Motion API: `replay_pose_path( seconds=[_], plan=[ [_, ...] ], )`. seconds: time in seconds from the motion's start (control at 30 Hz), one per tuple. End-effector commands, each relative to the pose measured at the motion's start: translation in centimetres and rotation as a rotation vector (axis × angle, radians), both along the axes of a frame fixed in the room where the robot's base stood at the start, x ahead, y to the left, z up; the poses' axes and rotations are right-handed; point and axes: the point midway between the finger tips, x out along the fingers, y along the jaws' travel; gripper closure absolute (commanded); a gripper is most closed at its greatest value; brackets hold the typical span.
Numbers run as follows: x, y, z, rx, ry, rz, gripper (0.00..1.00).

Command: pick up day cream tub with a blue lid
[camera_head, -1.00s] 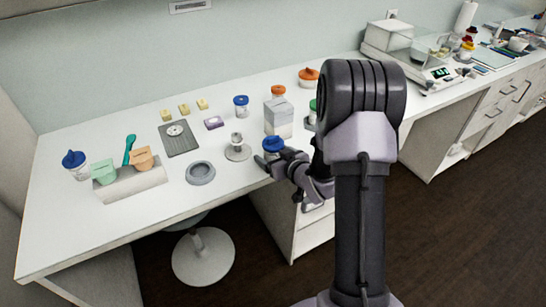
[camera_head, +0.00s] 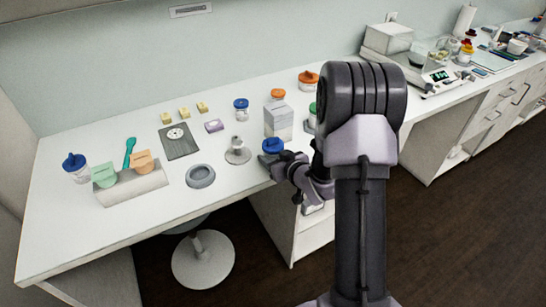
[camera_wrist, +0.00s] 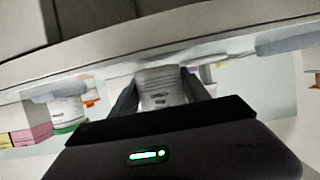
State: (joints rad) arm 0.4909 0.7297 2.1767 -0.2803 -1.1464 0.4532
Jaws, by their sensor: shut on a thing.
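A tub with a blue lid (camera_head: 272,146) is at the front edge of the white counter, at the tip of my arm. My gripper (camera_head: 268,158) is shut on it. In the wrist view the tub's pale labelled side (camera_wrist: 160,88) stands between the two dark fingers of my gripper (camera_wrist: 163,92). The label is too blurred to read. My gripper hides the tub's lower part in the head view, so I cannot tell whether it touches the counter.
A grey-white box (camera_head: 278,122) stands just behind the tub. A small metal stand (camera_head: 238,154) is to its left. Other blue-lidded tubs are at the counter's back (camera_head: 241,104) and far left (camera_head: 75,162). A grey ring dish (camera_head: 200,176) lies near the front edge.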

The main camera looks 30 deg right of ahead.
Motion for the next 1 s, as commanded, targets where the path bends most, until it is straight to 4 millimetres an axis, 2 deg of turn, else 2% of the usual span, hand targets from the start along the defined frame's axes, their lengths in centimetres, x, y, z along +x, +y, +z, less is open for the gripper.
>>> replay_pose_path(
  seconds=[0.2, 0.3, 0.67, 0.77, 1.0],
  plan=[
    [0.0, 0.0, 3.5, -0.001, -0.002, 0.0, 1.0],
    [-1.7, 1.3, 3.2, 0.003, 0.001, 0.0, 1.0],
    [-8.9, 6.3, 3.9, 0.0, 0.002, 0.001, 1.0],
    [-8.9, 6.4, 4.8, 0.008, 0.002, 0.0, 1.0],
    [-10.0, 7.2, 5.2, 0.01, 0.002, -0.001, 1.0]
  ],
)
